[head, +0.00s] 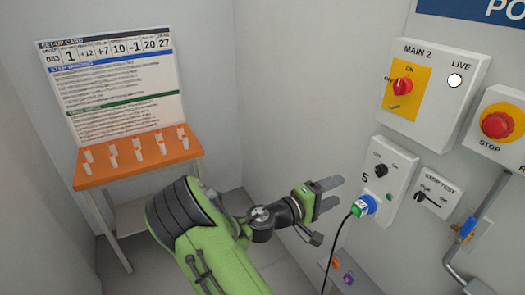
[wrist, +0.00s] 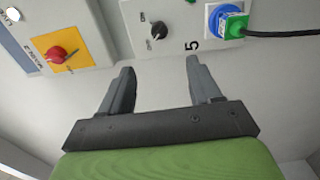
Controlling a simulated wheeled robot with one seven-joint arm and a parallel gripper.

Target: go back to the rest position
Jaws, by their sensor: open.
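My gripper (head: 331,194) is open and empty in the head view, at the end of my green arm, in front of the right wall. In the wrist view its two fingers (wrist: 160,88) stand wide apart with nothing between them. Ahead of the fingers is the white socket box numbered 5 (head: 388,180), with a black rotary switch (wrist: 158,31) and a blue socket (head: 369,203). A green and white plug (wrist: 235,26) with a black cable sits at the blue socket. The fingers appear apart from the box.
The MAIN 2 box (head: 432,87) has a red switch on yellow and a LIVE lamp. A red STOP button (head: 496,125) and a STOP TEST switch box (head: 438,192) are to the right. An orange shelf (head: 140,176) with several white-and-orange pieces and a set-up card (head: 115,85) stand at left.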

